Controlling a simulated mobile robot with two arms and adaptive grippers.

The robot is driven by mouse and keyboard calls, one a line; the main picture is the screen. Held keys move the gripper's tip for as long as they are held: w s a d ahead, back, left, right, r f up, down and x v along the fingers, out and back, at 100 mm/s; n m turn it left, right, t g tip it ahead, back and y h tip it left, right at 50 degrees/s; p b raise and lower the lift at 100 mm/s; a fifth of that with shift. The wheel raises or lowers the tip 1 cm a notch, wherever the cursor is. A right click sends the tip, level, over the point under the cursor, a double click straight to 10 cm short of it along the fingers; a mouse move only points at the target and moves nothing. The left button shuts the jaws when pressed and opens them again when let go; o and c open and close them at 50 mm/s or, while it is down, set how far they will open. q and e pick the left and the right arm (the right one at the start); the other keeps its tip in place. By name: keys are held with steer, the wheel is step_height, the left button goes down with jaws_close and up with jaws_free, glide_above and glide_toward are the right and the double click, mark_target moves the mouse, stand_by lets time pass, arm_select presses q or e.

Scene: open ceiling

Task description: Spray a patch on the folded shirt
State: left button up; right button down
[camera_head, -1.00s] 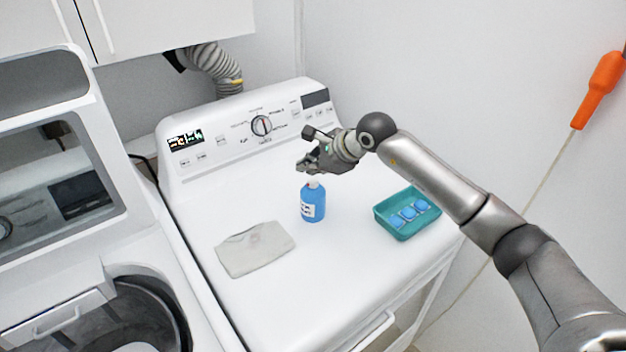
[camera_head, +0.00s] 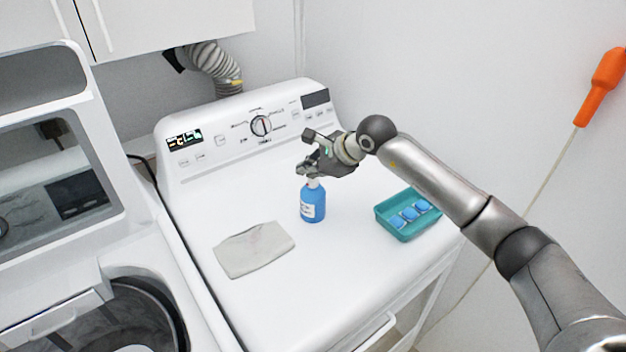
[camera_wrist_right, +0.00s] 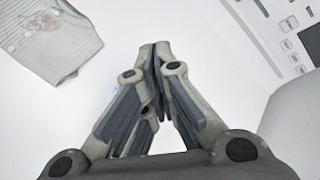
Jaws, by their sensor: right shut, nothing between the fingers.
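The folded shirt (camera_head: 254,250) lies flat and grey on the white machine top. The right wrist view shows a corner of the shirt (camera_wrist_right: 62,50) with a faint reddish-brown patch (camera_wrist_right: 40,22). A blue spray bottle (camera_head: 312,204) with a white label stands upright to the right of the shirt. My right gripper (camera_head: 306,171) is at the bottle's top and partly covers its spray head. In the right wrist view the gripper's fingers (camera_wrist_right: 155,50) meet at the tips with nothing between them; the bottle cannot be made out there. My left gripper is out of view.
A teal tray (camera_head: 408,232) with several blue round items stands right of the bottle. The control panel (camera_head: 250,132) rises behind. An open washer (camera_head: 130,315) is at the left. The machine top in front of the bottle is clear.

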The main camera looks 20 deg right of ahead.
mark_target(310, 182)
steer(key=shift+f+b, duration=0.3)
steer(key=shift+r, duration=0.1)
steer(key=shift+r+p, duration=0.3)
steer(key=shift+r, duration=0.5)
step_height(310, 182, up, 6)
steer(key=shift+p, duration=1.1)
